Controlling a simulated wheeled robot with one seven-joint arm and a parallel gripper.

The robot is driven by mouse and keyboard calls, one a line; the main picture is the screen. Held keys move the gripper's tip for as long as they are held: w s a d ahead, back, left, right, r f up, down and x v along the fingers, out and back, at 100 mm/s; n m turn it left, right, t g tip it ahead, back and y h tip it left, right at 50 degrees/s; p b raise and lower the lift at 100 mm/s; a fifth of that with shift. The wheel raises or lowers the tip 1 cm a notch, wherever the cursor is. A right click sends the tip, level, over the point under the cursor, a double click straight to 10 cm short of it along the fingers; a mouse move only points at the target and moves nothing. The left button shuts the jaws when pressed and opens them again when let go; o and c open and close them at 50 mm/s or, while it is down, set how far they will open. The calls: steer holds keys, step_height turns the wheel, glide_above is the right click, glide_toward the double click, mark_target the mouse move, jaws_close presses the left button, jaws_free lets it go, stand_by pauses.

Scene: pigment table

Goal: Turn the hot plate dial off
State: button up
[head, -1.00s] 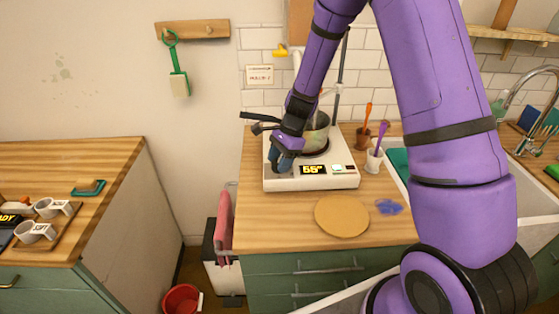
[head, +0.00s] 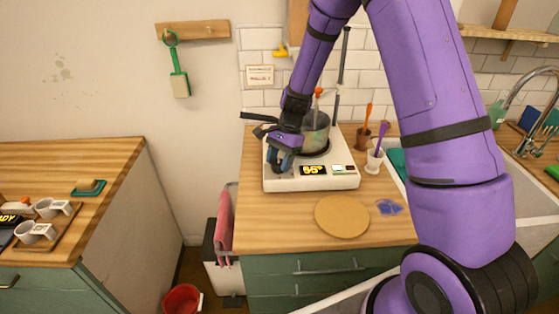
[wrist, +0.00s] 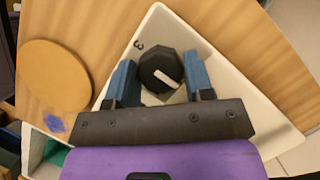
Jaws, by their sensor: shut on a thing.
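The white hot plate (head: 345,181) stands on the wooden counter. Its lit front display (head: 313,170) appears to read 55°, with a small pale-green panel to its right. A grey pot (head: 317,138) sits on top. My gripper (head: 281,164) is at the hot plate's front left corner, pointing down, and hides the dial in the head view. In the wrist view the black dial (wrist: 158,72) with a white pointer mark lies between my two blue fingers (wrist: 160,80). The gripper is shut on the dial. A "3" is printed beside it.
A round tan board (head: 342,216) and a blue-violet patch (head: 390,207) lie in front of the hot plate. A brown pot (head: 363,138) and a white pot (head: 374,160) with tools stand right of it. A sink is farther right.

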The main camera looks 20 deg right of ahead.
steer(key=o, duration=0.9)
steer(key=v, duration=1)
steer(key=shift+d+r, duration=0.2)
steer(key=shift+r, duration=0.15)
steer(key=shift+w, duration=0.1)
